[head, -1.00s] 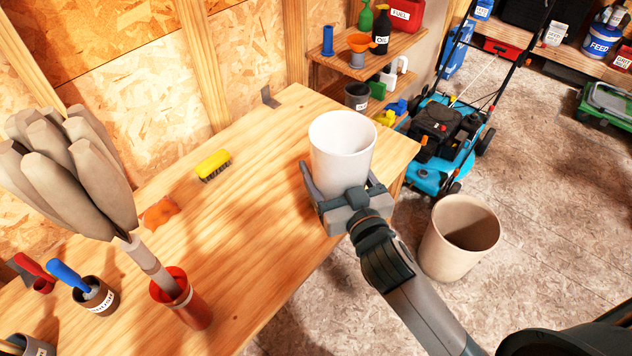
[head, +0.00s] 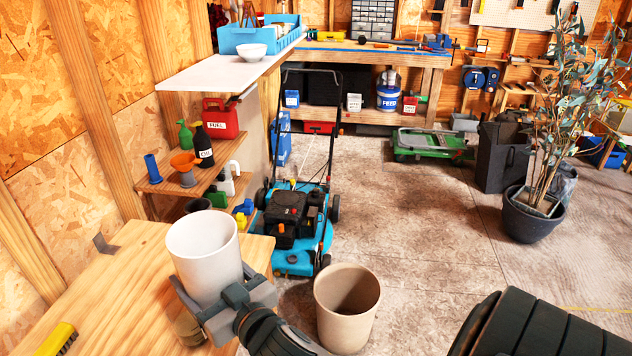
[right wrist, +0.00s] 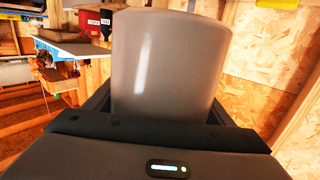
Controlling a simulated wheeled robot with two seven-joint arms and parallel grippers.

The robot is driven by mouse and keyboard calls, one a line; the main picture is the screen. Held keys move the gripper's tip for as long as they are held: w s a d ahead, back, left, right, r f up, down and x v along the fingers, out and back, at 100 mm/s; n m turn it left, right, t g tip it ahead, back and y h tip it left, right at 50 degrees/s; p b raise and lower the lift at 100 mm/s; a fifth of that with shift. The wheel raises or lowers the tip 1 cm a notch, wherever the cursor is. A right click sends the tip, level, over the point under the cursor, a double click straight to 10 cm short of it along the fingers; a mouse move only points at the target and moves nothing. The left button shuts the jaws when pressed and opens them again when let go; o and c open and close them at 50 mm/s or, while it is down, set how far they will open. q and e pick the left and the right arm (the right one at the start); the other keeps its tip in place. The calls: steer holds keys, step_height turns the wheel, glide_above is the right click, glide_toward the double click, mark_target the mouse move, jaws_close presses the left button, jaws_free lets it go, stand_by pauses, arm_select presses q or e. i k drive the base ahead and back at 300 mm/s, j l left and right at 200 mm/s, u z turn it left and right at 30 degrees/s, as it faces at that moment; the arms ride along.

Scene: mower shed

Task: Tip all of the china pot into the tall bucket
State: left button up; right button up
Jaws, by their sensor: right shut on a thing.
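The white china pot (head: 203,262) stands upright over the near corner of the wooden workbench; I cannot tell whether its base touches the top. My right gripper (head: 222,302) is shut on it from the near side, and the pot also fills the middle of the right wrist view (right wrist: 168,68). Its contents do not show. A beige tall bucket (head: 345,318) stands upright on the floor to the right of the bench, open at the top, its inside in shadow. The pot and bucket are apart. My left gripper is out of view.
The workbench (head: 110,290) has a yellow brush (head: 57,340) on it. A blue mower (head: 297,222) stands just behind the bucket. A shelf with bottles (head: 180,183) is beyond the bench. A potted plant (head: 533,215) and a dark bin (head: 503,157) stand right; floor between is clear.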

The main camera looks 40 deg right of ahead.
mark_target(348, 295)
steer(key=i+l+z, duration=0.15)
steer(key=l, duration=0.35)
steer(key=i+l+z, duration=0.1)
steer(key=i+l, duration=0.15)
steer(key=l, duration=0.25)
steer(key=i+l+z, duration=0.15)
steer(key=l, duration=0.3)
steer(key=i+l+z, duration=0.1)
steer(key=i+l, duration=0.2)
steer(key=l, duration=0.15)
steer(key=i+l+z, duration=0.15)
steer(key=i+l, duration=0.15)
steer(key=l, duration=0.1)
